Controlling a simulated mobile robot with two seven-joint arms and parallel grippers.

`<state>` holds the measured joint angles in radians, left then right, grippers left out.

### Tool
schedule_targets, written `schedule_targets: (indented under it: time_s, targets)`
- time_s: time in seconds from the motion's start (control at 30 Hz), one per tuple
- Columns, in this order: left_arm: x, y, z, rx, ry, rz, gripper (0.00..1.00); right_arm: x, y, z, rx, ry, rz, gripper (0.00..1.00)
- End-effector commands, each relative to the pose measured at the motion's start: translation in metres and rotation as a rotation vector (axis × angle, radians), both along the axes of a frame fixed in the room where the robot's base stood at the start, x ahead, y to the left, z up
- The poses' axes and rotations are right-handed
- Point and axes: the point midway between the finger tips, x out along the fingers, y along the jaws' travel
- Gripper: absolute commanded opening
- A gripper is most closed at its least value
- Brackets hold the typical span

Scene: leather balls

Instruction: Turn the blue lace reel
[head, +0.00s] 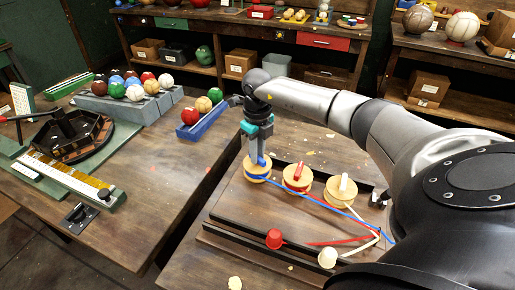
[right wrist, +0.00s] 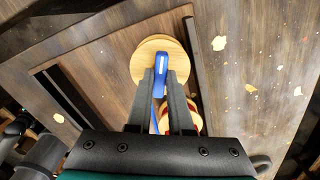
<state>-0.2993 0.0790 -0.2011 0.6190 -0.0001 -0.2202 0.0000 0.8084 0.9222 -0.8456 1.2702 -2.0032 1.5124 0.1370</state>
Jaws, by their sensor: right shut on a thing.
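The blue lace reel (head: 257,174) is a round wooden disc with a blue handle, at the left end of a row of reels on a dark board. In the right wrist view the disc (right wrist: 150,52) shows with its blue handle (right wrist: 161,72) between the fingers. My right gripper (head: 258,160) points down from above and is shut on the blue handle; its fingers also show in the right wrist view (right wrist: 165,88). A blue lace (head: 330,207) runs from the reel towards the board's right side.
A red-handled reel (head: 296,180) and a white-handled reel (head: 341,191) stand to the right on the same board. A red cup-like piece (head: 274,239) and a white one (head: 327,257) are at the board's front. A blue tray (head: 203,120) with balls lies on the left table.

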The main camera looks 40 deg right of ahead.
Motion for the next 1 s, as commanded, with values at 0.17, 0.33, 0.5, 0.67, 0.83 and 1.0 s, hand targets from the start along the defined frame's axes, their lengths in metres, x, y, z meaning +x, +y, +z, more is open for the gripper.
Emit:
schedule_targets:
  time_s: [0.17,0.33,0.5,0.67,0.83,1.0]
  targets:
    - [0.0,0.0,0.012,0.0,0.0,0.0,0.5,0.0,-0.001,0.003,-0.001,0.0,-0.171,0.0]
    - [0.0,0.0,0.022,0.0,0.001,0.0,0.5,0.0,-0.001,0.003,-0.001,0.0,-0.331,0.0]
    - [0.0,0.0,0.03,0.0,0.0,0.001,0.5,0.001,0.0,0.003,0.0,-0.002,-0.476,0.0]
    - [0.0,0.0,0.037,0.0,0.0,0.001,0.5,0.001,-0.001,0.003,0.0,-0.001,-0.59,0.0]
    - [0.0,0.0,0.041,0.001,0.0,0.001,0.5,0.001,-0.001,0.002,0.0,-0.002,-0.678,0.0]
    - [0.0,0.0,0.044,0.001,0.0,0.001,0.5,0.001,-0.001,0.002,0.0,-0.002,-0.731,0.0]
